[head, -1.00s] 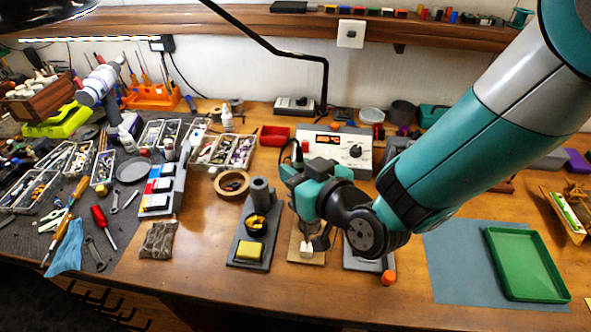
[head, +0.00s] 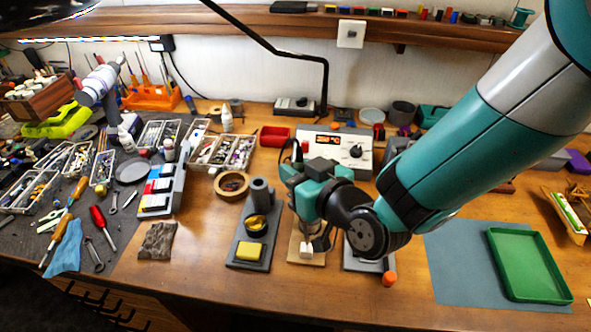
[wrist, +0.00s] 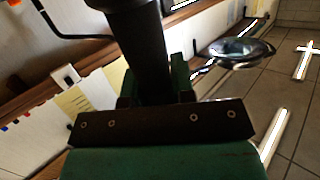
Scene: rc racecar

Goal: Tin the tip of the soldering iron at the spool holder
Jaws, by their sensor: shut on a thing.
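My gripper (head: 296,176) is above the bench in the middle of the head view. In the wrist view its green fingers (wrist: 181,80) are closed around a thick dark handle (wrist: 140,50), which looks like the soldering iron's. The iron's tip is not visible in either view. Below the gripper are a small wooden base (head: 304,258) with a white block (head: 306,250) and a grey base (head: 365,265) with an orange end (head: 389,279). My wrist covers most of both, so I cannot tell which is the spool holder.
The iron stand (head: 262,192) with brass wool (head: 255,226) and yellow sponge (head: 248,251) is just left. The soldering station (head: 352,150) stands behind my gripper. A green tray (head: 530,292) lies on a blue-grey mat (head: 455,262) at right. Tools crowd the left; the front edge is fairly clear.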

